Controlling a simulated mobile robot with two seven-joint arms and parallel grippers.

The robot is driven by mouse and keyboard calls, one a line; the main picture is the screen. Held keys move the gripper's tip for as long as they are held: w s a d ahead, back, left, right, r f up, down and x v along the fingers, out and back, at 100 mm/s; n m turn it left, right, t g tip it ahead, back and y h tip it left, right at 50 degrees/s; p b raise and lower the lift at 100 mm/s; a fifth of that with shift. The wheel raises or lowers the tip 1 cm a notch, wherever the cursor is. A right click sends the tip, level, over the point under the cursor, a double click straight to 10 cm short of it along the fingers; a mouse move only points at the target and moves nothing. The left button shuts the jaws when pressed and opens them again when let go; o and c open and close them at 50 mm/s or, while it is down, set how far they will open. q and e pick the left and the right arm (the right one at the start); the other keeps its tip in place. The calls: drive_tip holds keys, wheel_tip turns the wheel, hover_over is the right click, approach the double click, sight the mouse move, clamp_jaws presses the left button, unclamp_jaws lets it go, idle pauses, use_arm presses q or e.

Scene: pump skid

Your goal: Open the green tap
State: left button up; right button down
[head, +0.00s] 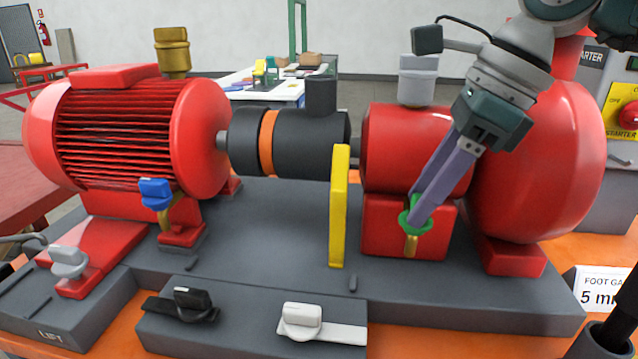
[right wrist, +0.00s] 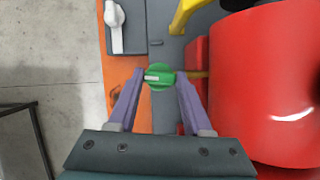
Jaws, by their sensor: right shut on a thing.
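The green tap (head: 404,217) sits low on the front of the red pump block, with a brass spout (head: 411,245) below it. In the right wrist view the green tap (right wrist: 159,77) is a round knob with a pale stripe lying across the picture. My right gripper (head: 418,208) reaches down from the upper right and is shut on the green tap. Its purple fingertips (right wrist: 160,78) lie on both sides of the knob in the right wrist view. In the head view the fingers hide part of the knob. My left gripper is not in view.
A yellow upright guard (head: 339,205) stands left of the tap. The large red pump casing (head: 535,165) is close on its right. A blue tap (head: 155,193), a grey knob (head: 68,262), a black knob (head: 192,303) and a white knob (head: 302,316) are further left.

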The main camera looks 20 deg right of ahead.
drive_tip(key=shift+n+y+b, duration=0.3)
drive_tip(key=shift+n, duration=0.5)
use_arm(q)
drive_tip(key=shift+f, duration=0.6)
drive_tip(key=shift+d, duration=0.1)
use_arm(e)
drive_tip(key=shift+c, duration=1.6)
unclamp_jaws()
drive_tip(key=shift+g, duration=0.3)
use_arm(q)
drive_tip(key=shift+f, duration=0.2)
use_arm(e)
drive_tip(key=v, duration=1)
